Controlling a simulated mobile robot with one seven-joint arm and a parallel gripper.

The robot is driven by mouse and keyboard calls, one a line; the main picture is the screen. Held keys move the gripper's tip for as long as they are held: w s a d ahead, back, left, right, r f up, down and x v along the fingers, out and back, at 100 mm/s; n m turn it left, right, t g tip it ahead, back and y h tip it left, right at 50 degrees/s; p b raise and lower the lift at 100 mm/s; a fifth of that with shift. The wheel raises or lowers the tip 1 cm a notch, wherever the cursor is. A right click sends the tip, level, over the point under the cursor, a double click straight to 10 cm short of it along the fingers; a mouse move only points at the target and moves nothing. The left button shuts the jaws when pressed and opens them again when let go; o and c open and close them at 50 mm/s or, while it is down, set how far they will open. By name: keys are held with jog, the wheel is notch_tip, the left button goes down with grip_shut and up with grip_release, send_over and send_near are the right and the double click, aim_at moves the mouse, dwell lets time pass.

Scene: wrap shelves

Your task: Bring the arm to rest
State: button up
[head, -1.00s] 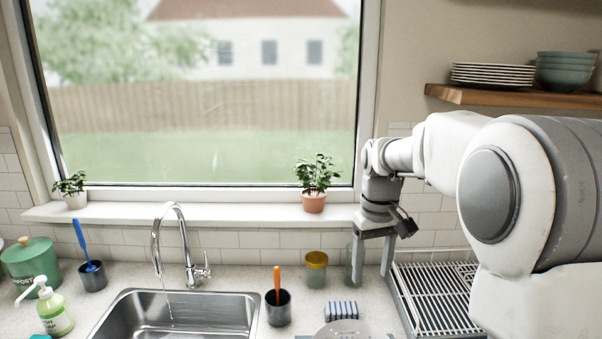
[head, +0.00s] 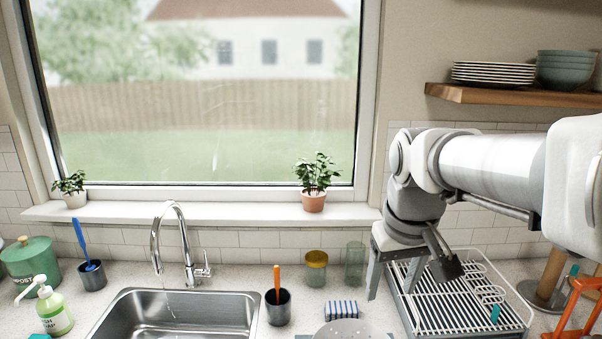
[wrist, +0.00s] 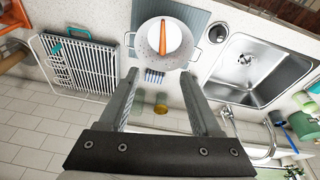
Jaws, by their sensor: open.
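My gripper (head: 376,272) is at the right of the head view, pointing down over the left side of the dish rack (head: 440,300). Its two fingers are apart with nothing between them. My arm reaches in from the right edge, in front of the wall. In the wrist view my gripper (wrist: 158,100) shows two spread fingers, with the counter well beyond them.
A white colander (wrist: 150,48) with an orange-handled tool lies beyond the fingertips, beside the sink (head: 180,315). A yellow-lidded jar (head: 316,270), a clear glass (head: 355,264) and a striped sponge (head: 341,310) stand nearby. A wooden shelf (head: 500,97) holds plates and bowls.

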jog(key=s+f+m+t, duration=0.1)
jog(key=s+f+t, duration=0.1)
jog(key=s, duration=1)
jog(key=shift+s+f+m+t, duration=0.15)
jog(key=shift+f+m+t, duration=0.15)
jog(key=shift+f+t, duration=0.15)
dwell(0.9)
